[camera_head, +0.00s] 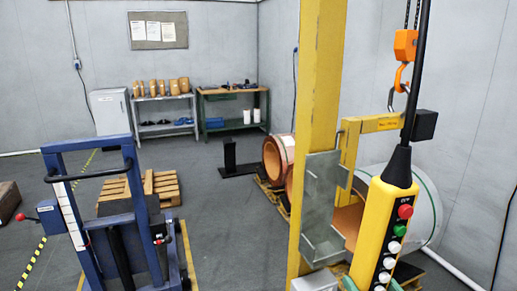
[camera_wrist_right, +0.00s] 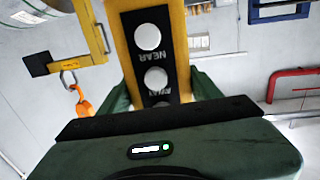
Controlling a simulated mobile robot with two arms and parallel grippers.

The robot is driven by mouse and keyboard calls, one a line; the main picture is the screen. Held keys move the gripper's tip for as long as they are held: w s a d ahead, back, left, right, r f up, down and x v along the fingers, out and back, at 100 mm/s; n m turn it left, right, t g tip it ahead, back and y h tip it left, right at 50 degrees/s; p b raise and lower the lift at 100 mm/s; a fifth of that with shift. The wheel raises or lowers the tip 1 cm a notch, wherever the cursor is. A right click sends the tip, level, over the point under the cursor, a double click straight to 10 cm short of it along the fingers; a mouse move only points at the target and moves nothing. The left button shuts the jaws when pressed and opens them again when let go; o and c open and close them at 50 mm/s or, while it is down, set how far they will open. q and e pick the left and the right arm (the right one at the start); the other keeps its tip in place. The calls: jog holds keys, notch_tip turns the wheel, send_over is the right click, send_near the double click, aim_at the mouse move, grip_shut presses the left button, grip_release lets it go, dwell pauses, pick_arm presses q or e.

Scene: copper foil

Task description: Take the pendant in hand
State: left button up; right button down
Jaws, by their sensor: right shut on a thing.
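The pendant (camera_head: 383,235) is a yellow control box hanging upright on a black cable, with red, green and white buttons on its face. It is close in front on the right of the head view. In the right wrist view the pendant (camera_wrist_right: 179,40) shows upside down with two white buttons, one labelled NEAR. My right gripper (camera_wrist_right: 160,88) has its dark green fingers on either side of the pendant's yellow body and is shut on it. In the head view the pendant's lower end runs out of the picture. My left gripper is not in view.
A yellow column (camera_head: 318,80) with a grey bracket stands just left of the pendant. An orange hoist hook (camera_head: 404,48) hangs above, holding a yellow lifting arm (camera_head: 375,124). Copper coils (camera_head: 279,155) lie behind.

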jog(key=shift+s+a+f+m+h, duration=1)
jog(key=shift+s+a+f+h, duration=0.5)
jog(key=shift+s+a+h, duration=0.6)
jog(key=w+a+r+n+g+y+p, duration=0.2)
jog(key=a+n+g+y, duration=0.1)
jog(key=a+n+y, duration=0.5)
jog(key=shift+a+r+g+y, duration=0.4)
jog(key=shift+a+y, duration=1)
jog(key=shift+y, duration=0.6)
